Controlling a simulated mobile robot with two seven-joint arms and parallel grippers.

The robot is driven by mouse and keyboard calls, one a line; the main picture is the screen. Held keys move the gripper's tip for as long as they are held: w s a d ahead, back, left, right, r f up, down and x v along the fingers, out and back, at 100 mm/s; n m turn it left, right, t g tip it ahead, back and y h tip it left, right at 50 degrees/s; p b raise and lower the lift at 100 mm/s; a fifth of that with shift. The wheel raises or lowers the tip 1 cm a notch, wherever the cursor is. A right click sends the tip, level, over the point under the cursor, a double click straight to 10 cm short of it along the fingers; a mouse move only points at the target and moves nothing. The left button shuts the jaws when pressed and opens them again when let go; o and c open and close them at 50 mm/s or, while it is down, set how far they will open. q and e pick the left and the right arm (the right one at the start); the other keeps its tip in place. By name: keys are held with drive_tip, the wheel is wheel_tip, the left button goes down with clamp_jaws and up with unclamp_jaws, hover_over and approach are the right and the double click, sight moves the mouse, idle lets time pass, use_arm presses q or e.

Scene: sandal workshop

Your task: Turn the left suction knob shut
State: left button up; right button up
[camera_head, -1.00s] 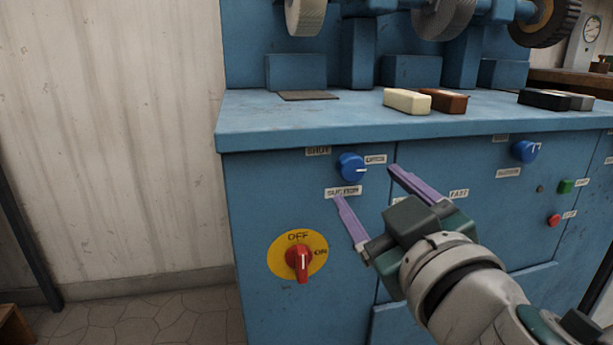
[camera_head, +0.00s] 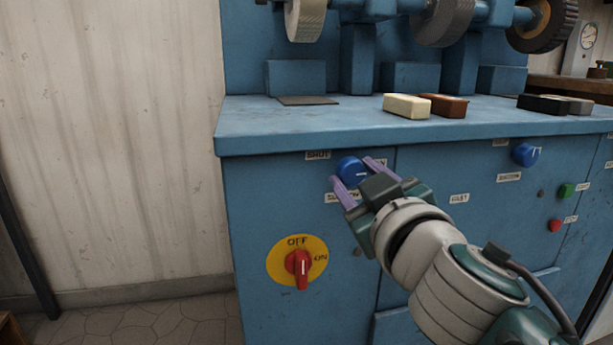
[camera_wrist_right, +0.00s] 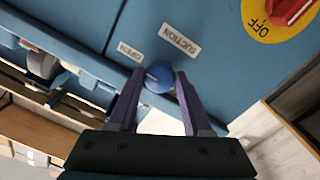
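The left suction knob (camera_head: 350,170) is a round blue knob with a white pointer line, on the blue cabinet front below the worktop. Its labels read SHUT (camera_head: 318,155) and SUCTION; the right wrist view shows an OPEN label (camera_wrist_right: 131,52) too. In the head view the pointer is towards the right, the OPEN side. My right gripper (camera_head: 354,172) is open, its purple fingers one on each side of the knob. In the right wrist view the knob (camera_wrist_right: 159,77) sits between the fingertips; I cannot tell whether they touch it. My left gripper is not in view.
A red switch (camera_head: 300,263) on a yellow OFF/ON plate is below the knob. A second blue knob (camera_head: 525,154) and green (camera_head: 566,190) and red buttons (camera_head: 554,225) are to the right. The worktop edge (camera_head: 450,135) juts out above. Several blocks lie on top.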

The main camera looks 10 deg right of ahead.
clamp_jaws()
drive_tip(key=shift+n, duration=0.3)
drive_tip(key=n+b, duration=0.1)
drive_tip(key=n, duration=0.2)
drive_tip(key=shift+n, duration=0.3)
drive_tip(key=n, duration=0.4)
drive_tip(key=shift+n, duration=0.3)
drive_tip(key=n, duration=0.4)
drive_tip(key=shift+d+n+y, duration=0.1)
drive_tip(key=shift+n+y, duration=0.3)
drive_tip(key=n, duration=0.4)
drive_tip(key=shift+t, duration=0.3)
drive_tip(key=shift+n, duration=0.4)
